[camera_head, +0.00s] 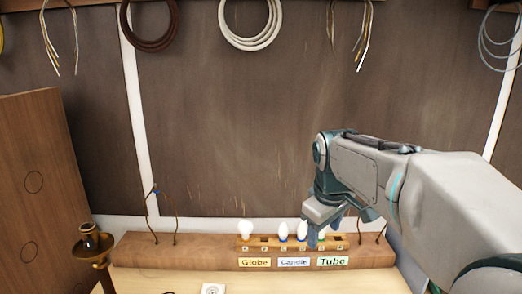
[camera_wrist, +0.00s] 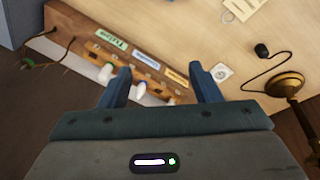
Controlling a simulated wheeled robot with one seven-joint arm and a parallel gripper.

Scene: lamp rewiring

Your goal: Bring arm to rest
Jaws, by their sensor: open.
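My gripper (camera_head: 322,232) hangs from the arm at the right of the head view, over or in front of the bulb rack. In the wrist view my gripper (camera_wrist: 160,92) has its two blue fingers spread apart with nothing held between them. The wooden rack (camera_head: 262,242) holds several white bulbs, among them a round bulb (camera_head: 244,229) at the left and a slimmer bulb (camera_head: 283,230) near the middle. The fingers hide part of the rack's right side. Whether the fingers touch any bulb cannot be told.
Globe (camera_head: 254,262), Candle (camera_head: 294,262) and Tube (camera_head: 333,261) labels front the rack. A brass lamp (camera_head: 94,246) stands at the left, beside a wooden panel (camera_head: 38,170). Wire coils (camera_head: 250,42) hang on the back wall. The tabletop (camera_wrist: 200,30) is mostly clear.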

